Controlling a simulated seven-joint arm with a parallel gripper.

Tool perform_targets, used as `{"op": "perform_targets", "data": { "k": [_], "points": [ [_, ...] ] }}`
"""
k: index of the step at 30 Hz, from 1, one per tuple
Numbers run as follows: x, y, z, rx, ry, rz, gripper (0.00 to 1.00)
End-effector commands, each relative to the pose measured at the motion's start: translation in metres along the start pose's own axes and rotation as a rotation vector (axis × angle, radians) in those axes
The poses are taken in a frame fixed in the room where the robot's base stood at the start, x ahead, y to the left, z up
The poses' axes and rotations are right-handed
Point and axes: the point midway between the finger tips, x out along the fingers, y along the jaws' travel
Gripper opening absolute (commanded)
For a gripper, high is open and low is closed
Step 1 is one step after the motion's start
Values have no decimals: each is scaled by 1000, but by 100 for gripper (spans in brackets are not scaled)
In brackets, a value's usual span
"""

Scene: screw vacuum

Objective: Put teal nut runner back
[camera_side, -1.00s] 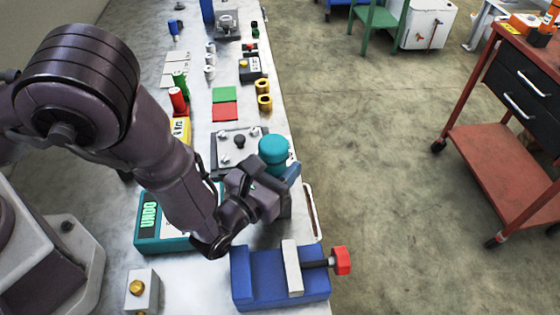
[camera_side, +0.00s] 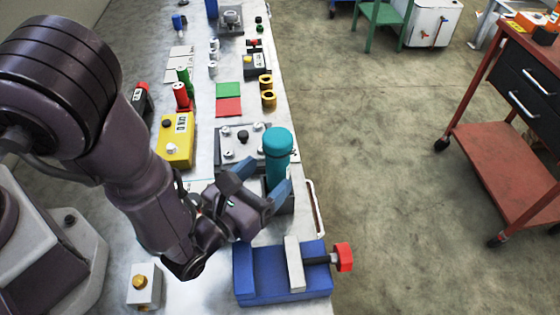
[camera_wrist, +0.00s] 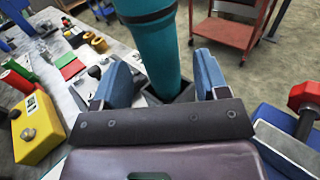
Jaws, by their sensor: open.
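The teal nut runner (camera_side: 278,150) is a tall cylinder with a darker band near its top. It stands upright in a dark square holder (camera_side: 286,203) near the right edge of the bench. In the wrist view the nut runner (camera_wrist: 155,45) rises from the holder (camera_wrist: 180,94), beyond and between my fingers. My gripper (camera_side: 262,181) is open, with its blue fingers spread and nothing held. In the wrist view the gripper (camera_wrist: 161,78) shows a gap on both sides of the nut runner. The nut runner's lower end is hidden inside the holder.
A blue vise (camera_side: 270,285) with a red knob stands close to my gripper at the front. A grey plate with knobs (camera_side: 232,153) lies behind the holder. A yellow box (camera_side: 178,150) is at the left. Open floor lies right of the bench.

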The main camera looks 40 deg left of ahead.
Motion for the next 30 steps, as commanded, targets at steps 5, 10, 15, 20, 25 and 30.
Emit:
{"op": "perform_targets", "data": {
  "k": [5, 10, 15, 20, 25, 30],
  "points": [
    [4, 0, 42, -8, -12, 4, 67],
    [4, 0, 62, -6, -11, 4, 67],
    [4, 1, 70, -5, -9, 4, 67],
    [4, 1, 71, -5, -10, 7, 67],
    [14, 28, 92, -69, -17, 140, 67],
    [21, 117, 146, -310, -19, 556, 67]
  ]
}}
